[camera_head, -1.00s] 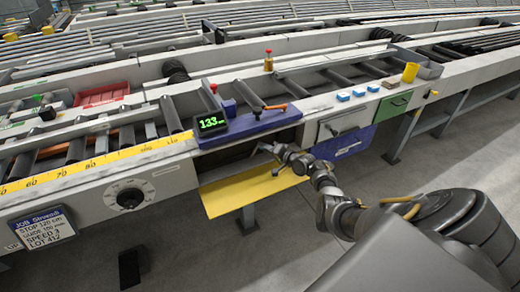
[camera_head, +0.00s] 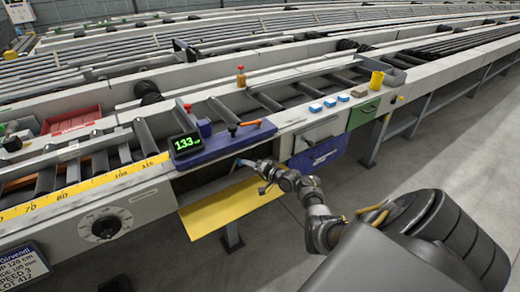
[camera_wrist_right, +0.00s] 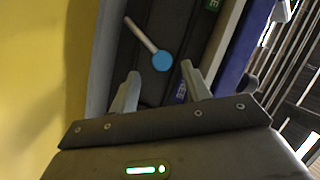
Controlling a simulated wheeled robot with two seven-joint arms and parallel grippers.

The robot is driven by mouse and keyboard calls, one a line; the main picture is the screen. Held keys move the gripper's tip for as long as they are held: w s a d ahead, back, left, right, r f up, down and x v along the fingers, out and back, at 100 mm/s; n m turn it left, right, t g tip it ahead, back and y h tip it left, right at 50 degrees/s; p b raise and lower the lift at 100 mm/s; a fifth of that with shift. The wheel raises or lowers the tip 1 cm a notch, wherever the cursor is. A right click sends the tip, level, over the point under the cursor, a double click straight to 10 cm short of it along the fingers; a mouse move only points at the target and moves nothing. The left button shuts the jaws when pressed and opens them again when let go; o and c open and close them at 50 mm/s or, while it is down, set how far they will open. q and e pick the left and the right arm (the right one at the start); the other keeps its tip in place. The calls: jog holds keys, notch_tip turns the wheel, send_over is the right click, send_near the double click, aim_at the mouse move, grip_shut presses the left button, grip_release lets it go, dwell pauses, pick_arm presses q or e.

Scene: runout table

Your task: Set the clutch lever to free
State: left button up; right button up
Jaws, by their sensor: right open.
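The clutch lever (camera_wrist_right: 148,42) shows in the right wrist view as a pale rod with a round blue knob, inside a dark recess under the blue shelf. A small blue spot, probably its knob (camera_head: 243,162), shows at my gripper's tip in the head view. My right gripper (camera_wrist_right: 160,78) is open, its fingertips on either side of and just short of the knob. In the head view my right gripper (camera_head: 254,165) reaches into the recess above the yellow flap. Partly hidden blue lettering (camera_wrist_right: 181,92) and a green label (camera_wrist_right: 213,4) lie beside the lever. My left gripper is out of view.
The lowered yellow flap (camera_head: 230,205) lies just below my right gripper. The blue shelf (camera_head: 225,143) with a 133 display (camera_head: 185,142) overhangs the recess. A drawer (camera_head: 318,133) and a dial (camera_head: 105,225) flank it. The floor in front is open.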

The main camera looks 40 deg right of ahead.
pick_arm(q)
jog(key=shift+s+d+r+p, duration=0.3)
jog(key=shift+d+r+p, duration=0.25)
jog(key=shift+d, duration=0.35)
pick_arm(e)
jog(key=v, duration=0.7)
jog(key=shift+s, duration=0.25)
jog(key=shift+r, duration=0.1)
